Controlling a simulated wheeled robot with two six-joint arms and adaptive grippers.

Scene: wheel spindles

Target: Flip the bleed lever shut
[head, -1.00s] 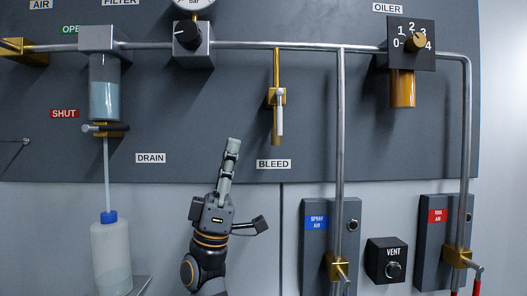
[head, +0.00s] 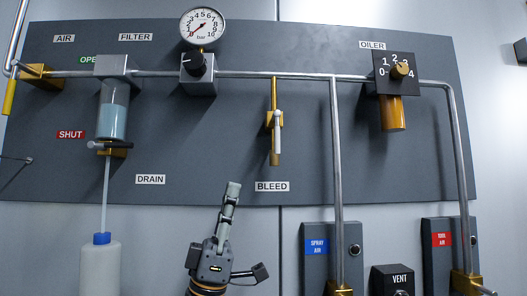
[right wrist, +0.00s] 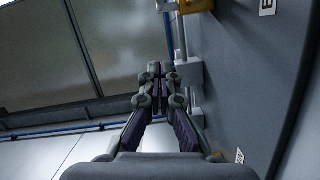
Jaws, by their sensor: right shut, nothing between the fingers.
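The bleed lever (head: 278,131) is a white handle on a brass valve (head: 275,96) that hangs from the horizontal pipe. The handle points down, in line with the brass tube. The BLEED label (head: 272,187) is on the panel just below it. My right gripper (head: 233,186) is below and to the left of the lever, fingers pointing up, closed and empty, apart from the lever. In the right wrist view its fingers (right wrist: 157,73) meet with nothing held between them. My left gripper is not in view.
On the dark panel (head: 200,130) are a filter bowl (head: 113,120), a gauge (head: 203,28) and an oiler (head: 394,112). A vertical pipe (head: 336,180) stands right of the lever. A bottle (head: 100,268) stands at lower left. Spray-air (head: 316,245) and VENT (head: 398,280) boxes are at lower right.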

